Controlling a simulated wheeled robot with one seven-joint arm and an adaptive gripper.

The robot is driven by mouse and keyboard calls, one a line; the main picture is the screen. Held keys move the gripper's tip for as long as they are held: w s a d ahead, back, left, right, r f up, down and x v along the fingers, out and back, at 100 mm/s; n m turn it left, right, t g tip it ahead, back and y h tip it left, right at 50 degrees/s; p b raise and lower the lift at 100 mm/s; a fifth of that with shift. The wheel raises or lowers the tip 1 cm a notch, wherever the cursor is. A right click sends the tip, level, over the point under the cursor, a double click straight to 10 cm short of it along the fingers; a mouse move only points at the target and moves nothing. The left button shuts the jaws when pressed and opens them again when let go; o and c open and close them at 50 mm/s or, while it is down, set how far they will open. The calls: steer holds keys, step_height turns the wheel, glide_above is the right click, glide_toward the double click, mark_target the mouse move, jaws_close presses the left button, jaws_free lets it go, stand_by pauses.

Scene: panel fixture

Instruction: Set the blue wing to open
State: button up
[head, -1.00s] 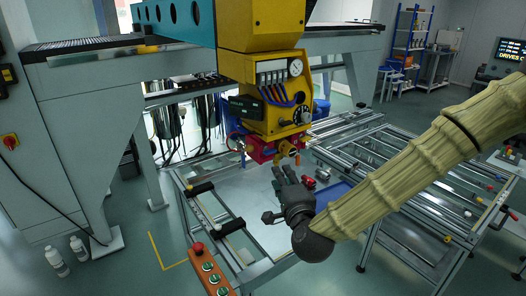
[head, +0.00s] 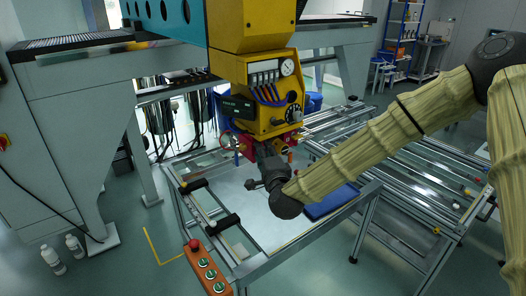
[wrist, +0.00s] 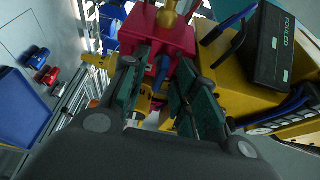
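The yellow panel unit (head: 262,100) hangs from the overhead beam, with a red block (head: 246,146) under it. My gripper (head: 268,158) is at the underside of the unit, in front of the red block. In the wrist view the red block (wrist: 150,28) lies just beyond my gripper (wrist: 160,85). Its two dark green finger pads stand apart, with small yellow parts visible between and behind them. I cannot tell whether they touch anything. I cannot pick out the blue wing for sure; a blue strip (wrist: 236,18) shows beside the red block, but it may be a hose.
A dark box (wrist: 274,45) marked FOULED sits on the yellow housing, close right of my fingers. A blue tray (head: 330,202) lies on the framed table below. Blue and red fittings (wrist: 40,62) lie on the table. An orange button box (head: 207,268) stands at the front.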

steer(key=shift+w, duration=0.1)
jaws_close()
steer(key=shift+a+f, duration=0.1)
steer(key=shift+f+n+b, duration=0.1)
steer(key=shift+n+b, duration=0.2)
steer(key=shift+b, duration=0.2)
